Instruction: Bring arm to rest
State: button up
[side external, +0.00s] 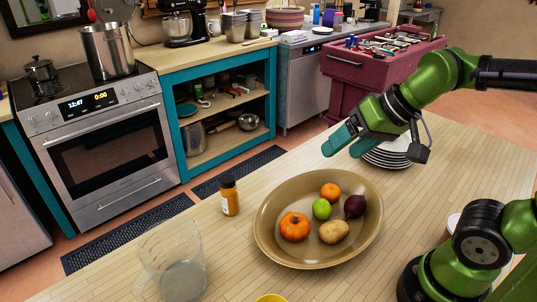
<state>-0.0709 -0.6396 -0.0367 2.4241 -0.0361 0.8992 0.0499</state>
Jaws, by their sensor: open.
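My gripper (342,143) is at the end of my green arm, at the right of the side external view. Its teal fingers point down and left, and it is open with nothing seen between them. It is in the air above the wooden table (445,197), near a stack of white plates (388,157) that it partly hides. It is apart from the large tan oval bowl (266,230) in front of it.
The bowl holds a pumpkin (294,227), a potato (334,232), a green lime (322,209), an orange (330,190) and a dark red onion (355,206). A spice bottle (229,195) and a clear pitcher (172,262) stand left of it. A yellow item (270,298) shows at the bottom edge.

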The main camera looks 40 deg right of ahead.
jog(key=shift+s+d+f+t, duration=0.1)
jog(key=shift+s+f+t, duration=0.05)
jog(key=shift+s, duration=0.4)
jog(key=shift+s+d+f+t, duration=0.1)
jog(key=shift+s+t, duration=0.05)
jog(key=shift+s, duration=0.35)
dwell(0.5)
